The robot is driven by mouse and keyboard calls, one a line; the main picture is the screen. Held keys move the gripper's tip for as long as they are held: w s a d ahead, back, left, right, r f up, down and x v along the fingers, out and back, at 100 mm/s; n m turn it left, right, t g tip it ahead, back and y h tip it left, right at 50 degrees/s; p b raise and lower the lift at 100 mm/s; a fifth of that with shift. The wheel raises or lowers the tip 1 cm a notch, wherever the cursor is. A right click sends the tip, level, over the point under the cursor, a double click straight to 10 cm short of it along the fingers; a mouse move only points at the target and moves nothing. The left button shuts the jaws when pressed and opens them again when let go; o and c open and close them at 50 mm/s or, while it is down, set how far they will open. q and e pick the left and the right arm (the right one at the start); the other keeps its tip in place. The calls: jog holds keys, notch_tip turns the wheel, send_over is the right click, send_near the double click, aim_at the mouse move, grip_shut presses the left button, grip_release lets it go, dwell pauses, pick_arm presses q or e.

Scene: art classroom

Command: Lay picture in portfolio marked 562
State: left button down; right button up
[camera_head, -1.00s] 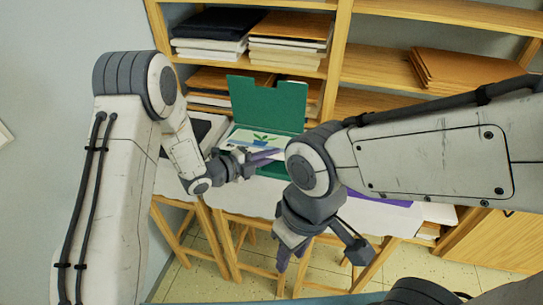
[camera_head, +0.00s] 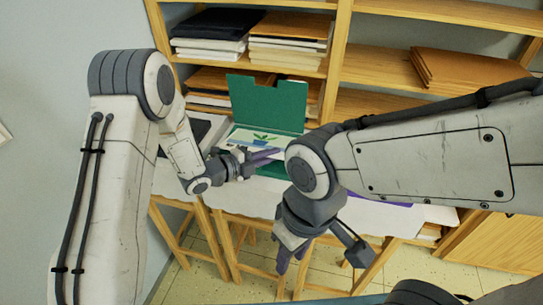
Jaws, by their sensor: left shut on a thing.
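The picture (camera_head: 262,138), a light sheet with a green plant in a blue pot, is over the lower half of an open green portfolio (camera_head: 268,101), whose raised flap stands at the back. I cannot tell whether the picture touches the portfolio. My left gripper (camera_head: 268,155) is shut on the picture's near edge. My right gripper (camera_head: 320,255) hangs in front of the table, low in the view, its fingers spread apart and empty. No number is readable on the portfolio. My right arm hides the table to the right of it.
The white-covered table (camera_head: 240,197) stands on wooden legs before a wooden shelf (camera_head: 338,62) with stacked folders and paper. A purple item (camera_head: 392,203) lies on the table, partly hidden behind my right arm. A dark folder (camera_head: 197,132) lies left of the green portfolio.

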dwell(0.4)
pick_arm(q)
jog(key=c, duration=0.8)
grip_release()
jog(key=shift+c, duration=0.2)
jog(key=shift+s+f, duration=0.1)
jog(key=shift+f, duration=0.15)
jog(key=shift+s+a+b, duration=0.3)
jog(key=shift+a, duration=0.15)
jog(key=v, duration=0.3)
jog(key=b+v, duration=0.1)
jog(key=v, duration=0.1)
jog(key=b+v, duration=0.1)
jog(key=v, duration=0.2)
jog(key=shift+s+a+r, duration=0.1)
jog(key=shift+a+r, duration=0.15)
jog(key=shift+r, duration=0.2)
jog(key=shift+s+a+r, duration=0.2)
jog(key=shift+s+a, duration=0.05)
